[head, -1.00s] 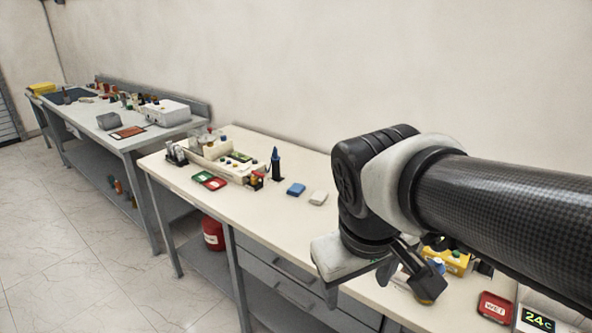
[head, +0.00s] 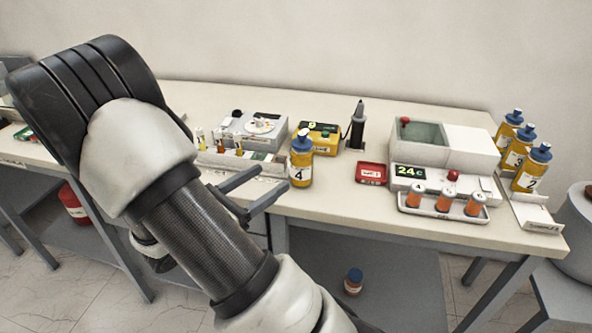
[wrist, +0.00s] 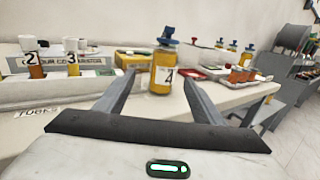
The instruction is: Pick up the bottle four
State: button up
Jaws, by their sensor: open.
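Bottle four (head: 301,160) is a yellow-orange bottle with a blue cap and a white label reading 4. It stands upright near the front edge of the white bench. My gripper (head: 270,187) is open and empty just in front of and to the left of the bottle in the head view.
A rack of small vials (head: 222,150) stands left of the bottle, with a yellow box (head: 325,141) behind it. A red tray (head: 371,173), a tray of orange-filled jars (head: 442,208) and several similar yellow bottles (head: 518,150) stand to the right. The bench front edge is close.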

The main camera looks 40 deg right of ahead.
aim_at(292, 165)
jog(key=d, duration=0.3)
jog(key=w+d, duration=0.1)
jog(key=d, duration=0.3)
jog(key=d+b, duration=0.1)
jog(key=d, duration=0.2)
jog(key=shift+w+d, duration=0.2)
jog(key=shift+w, duration=0.15)
jog(key=shift+w+d+f+b, duration=0.15)
jog(key=shift+d+b, duration=0.45)
jog(key=shift+d, duration=2.05)
jog(key=c, duration=1.4)
